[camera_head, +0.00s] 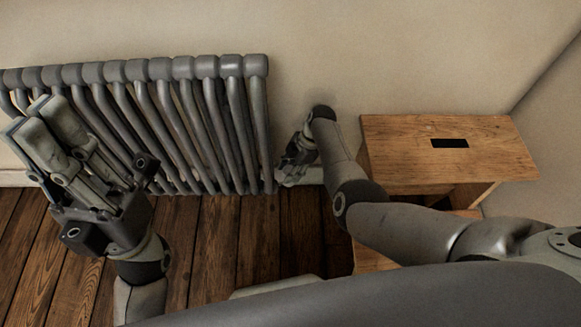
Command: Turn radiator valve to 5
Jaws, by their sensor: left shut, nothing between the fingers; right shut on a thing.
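The grey column radiator (200,110) stands against the wall at the left and centre of the head view. My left gripper (36,122) is shut and empty in front of the radiator's left part, its fingers pointing up and left. My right gripper (290,172) is low beside the radiator's lower right end, near the skirting board. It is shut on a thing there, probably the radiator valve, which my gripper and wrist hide. The number the valve is set to cannot be seen.
A wooden step stool (400,150) with a slot in its top stands right of my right forearm, close to it. The plank floor (215,245) is clear below the radiator. The wall (420,50) is bare above the stool.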

